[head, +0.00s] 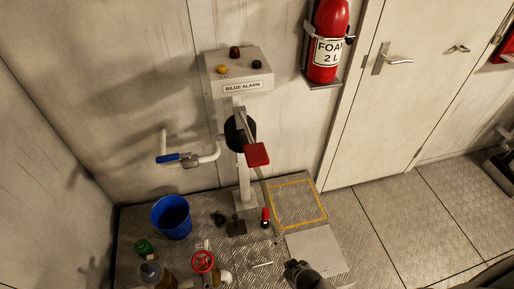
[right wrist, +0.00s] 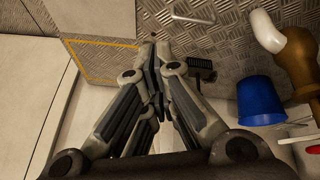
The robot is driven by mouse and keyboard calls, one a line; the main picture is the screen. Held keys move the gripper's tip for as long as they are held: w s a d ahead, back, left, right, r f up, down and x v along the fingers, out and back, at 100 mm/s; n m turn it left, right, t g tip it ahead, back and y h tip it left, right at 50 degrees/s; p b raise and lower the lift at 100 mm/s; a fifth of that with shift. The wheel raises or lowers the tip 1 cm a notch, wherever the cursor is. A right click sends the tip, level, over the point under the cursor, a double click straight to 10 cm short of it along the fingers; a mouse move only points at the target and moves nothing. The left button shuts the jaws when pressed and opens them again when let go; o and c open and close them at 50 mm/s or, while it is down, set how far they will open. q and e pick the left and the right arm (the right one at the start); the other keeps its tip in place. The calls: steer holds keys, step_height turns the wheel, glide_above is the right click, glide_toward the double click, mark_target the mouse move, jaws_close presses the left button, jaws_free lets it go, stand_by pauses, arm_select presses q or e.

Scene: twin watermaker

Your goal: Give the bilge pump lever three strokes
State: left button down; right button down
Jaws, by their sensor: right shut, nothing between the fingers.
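A lever with a red grip (head: 257,154) stands out from a black round housing (head: 232,134) on a grey post below the bilge alarm box in the head view. I take it for the bilge pump lever. My right gripper (head: 298,268) is at the bottom of the head view, low over the floor plates, well below and to the right of the lever and apart from it. In the right wrist view my right gripper (right wrist: 156,62) has its fingers together with nothing between them. The lever does not show there. My left gripper is not in view.
The bilge alarm box (head: 240,72) tops the post. A pipe with a blue handle (head: 168,158) is at left. A blue bucket (head: 171,217), a red valve wheel (head: 203,262) and small items crowd the floor. A yellow-outlined square (head: 298,204) is clear.

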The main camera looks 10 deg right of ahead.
steer(key=w+a+r+t, duration=0.3)
steer(key=w+r, duration=0.4)
steer(key=r, duration=0.5)
steer(key=w+a+r+t, duration=0.25)
steer(key=w+r, duration=0.35)
steer(key=r, duration=0.6)
step_height(320, 180, up, 26)
steer(key=s+a+m+t+b, duration=0.1)
steer(key=s+a+m+t, duration=0.1)
steer(key=s+m+t, duration=0.1)
steer(key=shift+r+m+t+b, duration=0.3)
steer(key=shift+m+t, duration=0.1)
steer(key=shift+t, duration=0.35)
steer(key=shift+w+f, duration=0.1)
